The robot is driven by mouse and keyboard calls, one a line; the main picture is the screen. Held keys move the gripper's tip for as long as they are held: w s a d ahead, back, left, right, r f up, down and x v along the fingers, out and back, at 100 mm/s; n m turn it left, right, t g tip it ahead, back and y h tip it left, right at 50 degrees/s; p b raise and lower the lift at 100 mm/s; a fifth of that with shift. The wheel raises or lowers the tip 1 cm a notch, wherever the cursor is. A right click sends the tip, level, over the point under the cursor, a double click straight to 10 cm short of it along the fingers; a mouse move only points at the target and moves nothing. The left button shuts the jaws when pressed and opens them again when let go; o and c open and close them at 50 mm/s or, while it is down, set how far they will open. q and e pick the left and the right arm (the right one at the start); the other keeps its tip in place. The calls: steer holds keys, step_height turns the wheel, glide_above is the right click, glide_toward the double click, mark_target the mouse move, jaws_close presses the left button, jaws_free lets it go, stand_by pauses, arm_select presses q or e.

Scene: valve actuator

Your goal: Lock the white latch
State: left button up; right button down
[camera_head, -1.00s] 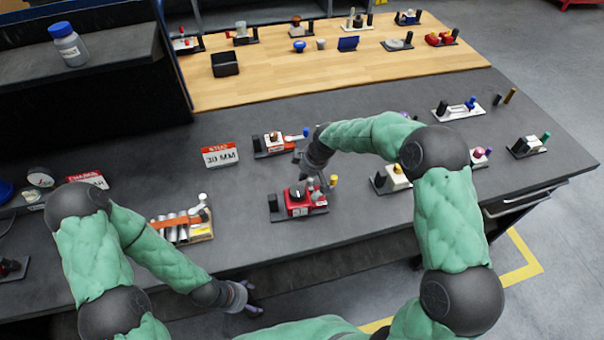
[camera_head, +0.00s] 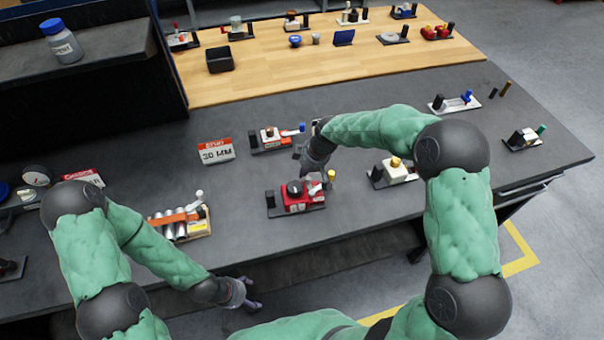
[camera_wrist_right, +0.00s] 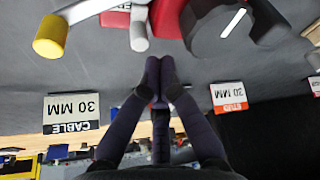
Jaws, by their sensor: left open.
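A red device (camera_head: 302,204) with a black round knob (camera_head: 293,188) sits on a dark base near the bench's front edge. In the right wrist view, a white latch lever (camera_wrist_right: 139,32) stands on its red body, between a yellow cylinder (camera_wrist_right: 50,36) and the black knob (camera_wrist_right: 215,30). My right gripper (camera_head: 312,182) is over the device. In the right wrist view its fingertips (camera_wrist_right: 160,62) are together with nothing between them, close to the latch's end; contact cannot be told. My left gripper (camera_head: 246,303) is open and empty, in front of the bench.
An orange-and-silver device (camera_head: 178,222) with a white handle stands to the left. A device with a blue-tipped lever (camera_head: 278,138) is behind, and a cream block (camera_head: 392,172) is to the right.

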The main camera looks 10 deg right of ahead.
steer(key=v, duration=0.9)
stand_by(0.3)
